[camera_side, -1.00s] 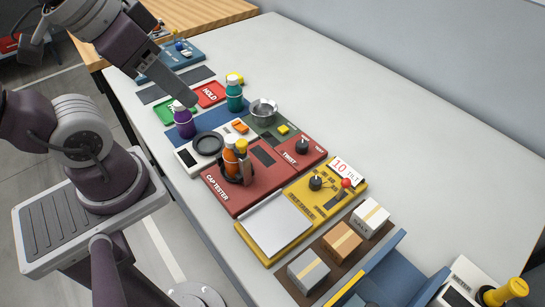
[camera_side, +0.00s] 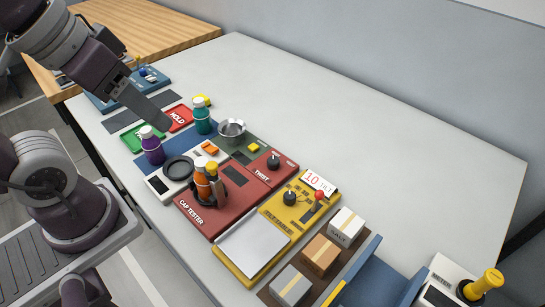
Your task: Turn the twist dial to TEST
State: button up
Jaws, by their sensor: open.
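The twist dial (camera_side: 273,162) is a black knob on the red cap tester (camera_side: 205,220), beside the printed word TWIST. Which way the dial points is too small to tell. An orange bottle (camera_side: 202,184) stands in a dark holder on the tester's left part, with a yellow-capped piece close beside it. My gripper (camera_side: 167,125) hangs at the upper left, near the purple bottle and the red HOLD tray, well apart from the dial. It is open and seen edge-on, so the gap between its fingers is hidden.
A purple bottle (camera_side: 152,146), a teal bottle (camera_side: 201,116) and a metal bowl (camera_side: 232,130) stand behind the tester. A yellow tilt unit (camera_side: 262,254) with a black knob and a red-tipped lever lies in front. Several boxes (camera_side: 321,254) stand beyond it.

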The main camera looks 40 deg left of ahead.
jog(key=w+d+f+n+g, duration=0.1)
jog(key=w+f+n+g, duration=0.1)
jog(key=w+n, duration=0.45)
jog(key=n+g+h, duration=0.3)
jog(key=n+h, duration=0.2)
jog(key=n, duration=0.6)
send_near(273, 159)
jog(key=d+f, duration=0.1)
jog(key=x, duration=0.6)
jog(key=shift+f, duration=0.15)
jog(key=shift+d+f+y, duration=0.15)
jog(key=shift+f+y, duration=0.15)
jog(key=shift+f, duration=0.2)
grip_shut()
